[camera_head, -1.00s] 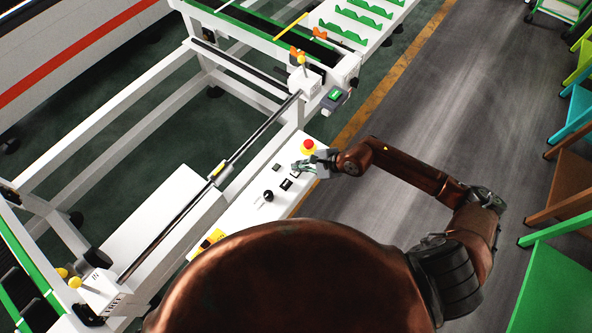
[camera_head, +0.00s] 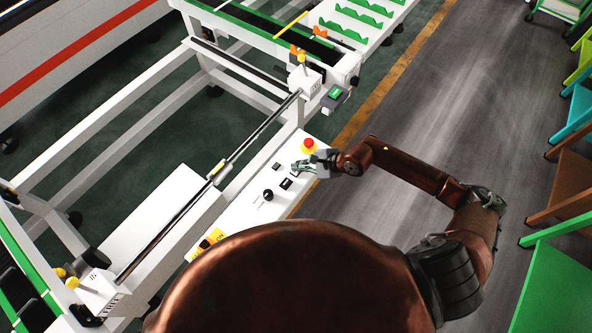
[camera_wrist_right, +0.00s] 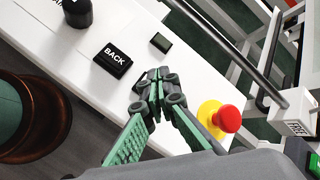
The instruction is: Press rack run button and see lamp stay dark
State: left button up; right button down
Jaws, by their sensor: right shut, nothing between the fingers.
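The white control panel (camera_head: 238,212) carries a black button marked BACK (camera_wrist_right: 113,59), which also shows in the head view (camera_head: 286,184). A small dark green square (camera_wrist_right: 160,42), perhaps the lamp, sits beside it and looks unlit. My right gripper (camera_wrist_right: 157,88) is shut and empty, fingertips low over the panel between the BACK button and the red mushroom button (camera_wrist_right: 227,118). In the head view the right gripper (camera_head: 298,166) is at the panel's far end. A dark edge shows at the fingertips; what lies under them is hidden, and I cannot tell whether they touch. My left gripper is not in view.
A black knob (camera_head: 268,194) stands on the panel. The red button (camera_head: 309,145) is close to my right gripper. A green button box (camera_head: 334,96) is fixed to the rack frame (camera_head: 300,85). Open floor (camera_head: 420,110) lies right of the rack; coloured chairs (camera_head: 575,150) line the right edge.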

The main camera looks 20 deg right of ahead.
jog(key=shift+f+b, duration=0.45)
jog(key=shift+b, duration=0.05)
dwell(0.8)
jog(key=shift+r, duration=0.15)
jog(key=shift+r+p, duration=0.45)
jog(key=shift+r, duration=0.25)
jog(key=shift+r, duration=0.15)
jog(key=shift+r+p, duration=1.25)
jog(key=shift+r, duration=1.15)
